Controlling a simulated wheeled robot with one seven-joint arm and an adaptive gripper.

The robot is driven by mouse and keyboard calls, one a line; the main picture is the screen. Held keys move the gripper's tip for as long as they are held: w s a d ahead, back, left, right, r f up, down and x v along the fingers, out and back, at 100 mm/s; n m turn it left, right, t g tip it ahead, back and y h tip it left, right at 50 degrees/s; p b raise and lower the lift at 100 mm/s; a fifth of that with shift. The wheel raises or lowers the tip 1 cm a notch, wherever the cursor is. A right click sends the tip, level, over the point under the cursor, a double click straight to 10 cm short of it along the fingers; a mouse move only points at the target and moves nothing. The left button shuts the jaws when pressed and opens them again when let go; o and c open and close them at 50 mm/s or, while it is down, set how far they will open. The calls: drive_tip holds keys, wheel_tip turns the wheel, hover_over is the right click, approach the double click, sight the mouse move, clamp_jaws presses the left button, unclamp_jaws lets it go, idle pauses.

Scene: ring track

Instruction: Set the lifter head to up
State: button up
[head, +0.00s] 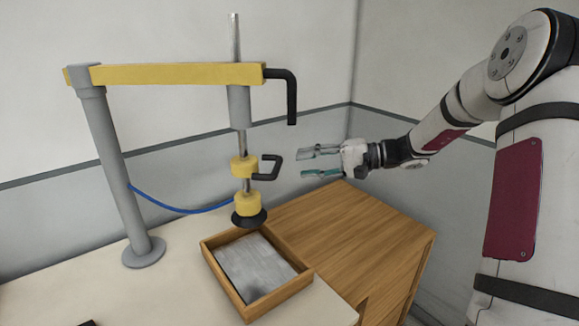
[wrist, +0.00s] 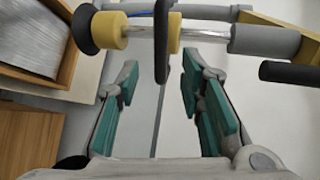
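The lifter head (head: 248,203) is a yellow collar with a black suction cup (head: 249,219) under it, on a vertical steel rod. It hangs just above the wooden tray. A second yellow collar (head: 243,167) higher on the rod carries a black loop handle (head: 268,168). My gripper (head: 320,163) is open and empty, to the right of the handle and apart from it. In the wrist view, the handle (wrist: 161,40) stands ahead of the gap between my open fingers (wrist: 160,105), and the suction cup (wrist: 85,29) is at upper left.
A grey post (head: 120,180) carries a yellow boom (head: 165,74) with another black handle (head: 291,95) at its end. A blue hose (head: 175,207) hangs behind. The wooden tray (head: 230,287) holds a grey slab (head: 255,266). A wooden cabinet (head: 350,230) stands below my gripper.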

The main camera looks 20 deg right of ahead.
drive_tip(key=shift+v, duration=1.85)
drive_tip(key=s+a+r+n+g+h, duration=0.25)
drive_tip(key=s+a+g+h, duration=0.4)
drive_tip(key=s+a, duration=0.7)
drive_tip(key=s+d+r+n+t+h, duration=0.1)
drive_tip(key=s+t+h, duration=0.1)
drive_tip(key=s, duration=0.6)
drive_tip(key=s+d+r+n+t+h, duration=0.1)
drive_tip(key=s+d+n+t+h, duration=0.1)
drive_tip(key=s+h, duration=0.3)
drive_tip(key=s, duration=0.4)
drive_tip(key=shift+t, duration=0.35)
drive_tip(key=shift+r, duration=0.1)
